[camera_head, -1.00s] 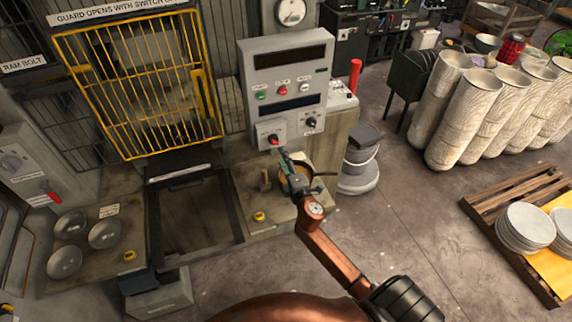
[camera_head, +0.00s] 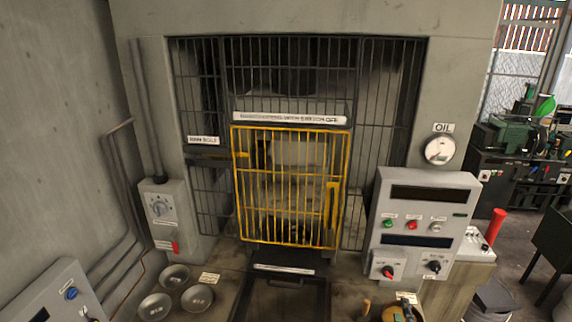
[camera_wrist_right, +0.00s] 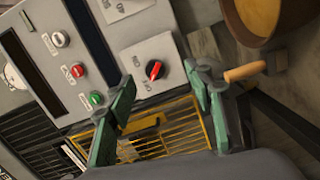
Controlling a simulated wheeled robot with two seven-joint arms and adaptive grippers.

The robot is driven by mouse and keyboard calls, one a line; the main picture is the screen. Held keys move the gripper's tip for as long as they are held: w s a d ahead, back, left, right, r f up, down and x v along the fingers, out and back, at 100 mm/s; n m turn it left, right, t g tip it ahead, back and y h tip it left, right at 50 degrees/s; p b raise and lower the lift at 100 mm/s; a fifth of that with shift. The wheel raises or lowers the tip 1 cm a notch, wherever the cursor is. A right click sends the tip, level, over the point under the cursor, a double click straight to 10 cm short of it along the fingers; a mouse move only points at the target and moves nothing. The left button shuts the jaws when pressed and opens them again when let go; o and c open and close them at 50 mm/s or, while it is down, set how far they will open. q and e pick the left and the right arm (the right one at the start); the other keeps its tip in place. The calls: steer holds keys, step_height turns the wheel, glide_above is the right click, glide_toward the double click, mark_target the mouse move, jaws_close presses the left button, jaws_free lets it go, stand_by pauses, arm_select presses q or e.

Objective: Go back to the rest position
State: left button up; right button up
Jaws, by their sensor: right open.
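My right gripper (camera_head: 406,311) is only partly in the head view, at the bottom edge below the control panel (camera_head: 425,210). In the right wrist view its two green fingers (camera_wrist_right: 160,105) stand apart with nothing between them. Beyond them is a switch with a red knob (camera_wrist_right: 155,70), which also shows low on the panel in the head view (camera_head: 388,272). My left gripper is in neither view.
The yellow guard (camera_head: 290,243) is down in front of the press. Several metal bowls (camera_head: 197,298) lie at the lower left. A wooden handle (camera_wrist_right: 245,72) and a brown round vessel (camera_wrist_right: 258,12) are close to the right gripper. A red cylinder (camera_head: 494,227) stands right of the panel.

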steer(key=s+d+f+m+g+h, duration=0.1)
steer(key=s+d+f+m+g, duration=0.25)
steer(key=s+f+m, duration=0.45)
steer(key=s+a+f+m+g+y, duration=0.2)
steer(key=s+a+f+g, duration=0.15)
steer(key=s, duration=0.45)
steer(key=s+a+f+m+g+y, duration=0.1)
steer(key=s+a+f+g+y, duration=0.2)
steer(key=s, duration=0.5)
steer(key=s+a+f+m+g, duration=0.2)
steer(key=s+a+f+g, duration=0.15)
steer(key=s, duration=0.45)
steer(key=s+a+f+y+b, duration=0.2)
steer(key=f+b, duration=0.5)
steer(key=f, duration=3.2)
steer(key=s+f+n+g+b, duration=0.1)
steer(key=s+f+b, duration=0.4)
steer(key=s+f, duration=1.5)
steer(key=shift+a+f+g+h, duration=0.25)
steer(key=shift+f+g+h, duration=0.2)
steer(key=shift+f, duration=0.1)
